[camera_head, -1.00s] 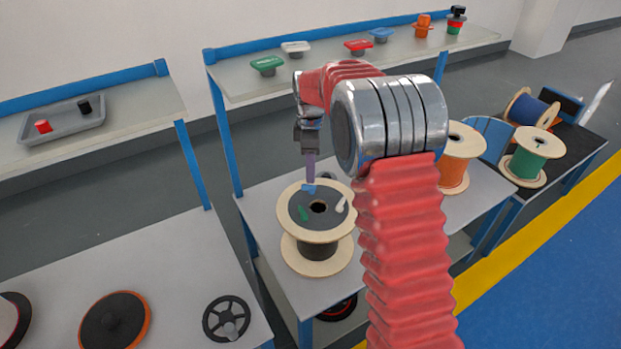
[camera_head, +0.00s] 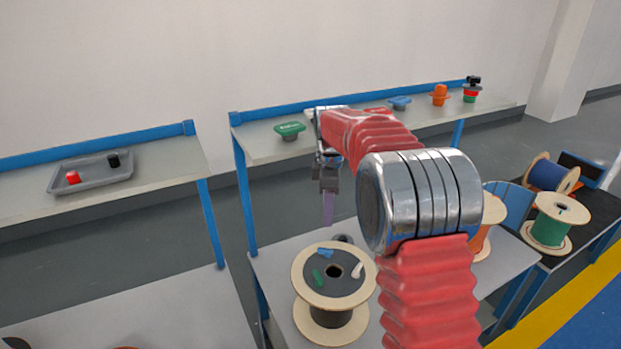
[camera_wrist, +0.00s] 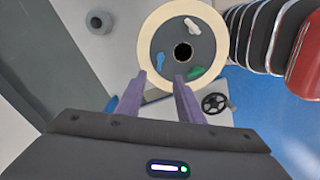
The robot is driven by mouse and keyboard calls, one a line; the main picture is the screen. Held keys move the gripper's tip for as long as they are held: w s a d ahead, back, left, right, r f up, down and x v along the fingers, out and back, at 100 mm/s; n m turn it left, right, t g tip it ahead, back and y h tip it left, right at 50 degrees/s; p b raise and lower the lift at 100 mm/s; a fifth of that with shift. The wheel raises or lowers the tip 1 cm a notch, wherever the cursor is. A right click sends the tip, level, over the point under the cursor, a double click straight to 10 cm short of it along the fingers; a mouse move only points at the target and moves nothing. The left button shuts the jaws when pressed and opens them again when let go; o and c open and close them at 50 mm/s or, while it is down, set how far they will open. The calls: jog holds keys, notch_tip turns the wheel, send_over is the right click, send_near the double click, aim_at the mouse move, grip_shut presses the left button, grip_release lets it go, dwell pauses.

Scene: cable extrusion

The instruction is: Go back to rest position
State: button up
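My gripper (camera_head: 328,207) hangs with its purple fingers pointing down, above and apart from a wooden spool (camera_head: 303,270) on the middle table. In the wrist view the two purple fingers of my gripper (camera_wrist: 160,80) stand apart with nothing between them. The spool (camera_wrist: 150,35) lies beyond the fingertips there. A blue, a green and a white small piece lie on the spool's dark top around its centre hole. My red ribbed arm hides part of the shelf and table on the right.
A shelf (camera_head: 340,124) behind my gripper bears green, blue and orange items. A grey tray (camera_head: 92,180) with a red and a black piece stands on the left shelf. Spools with green (camera_head: 556,221) and blue (camera_head: 549,176) windings stand at the right. The left table looks largely clear.

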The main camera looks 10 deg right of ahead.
jog(key=s+r+m+t, duration=0.2)
jog(key=s+m, duration=0.5)
jog(key=s, duration=1.1)
jog(key=s+r+m+t, duration=0.3)
jog(key=s+r+m, duration=0.2)
jog(key=s, duration=1.3)
jog(key=shift+s+d+r+m+t, duration=0.2)
jog(key=shift+d+r+m+t, duration=0.1)
jog(key=shift+m, duration=1.4)
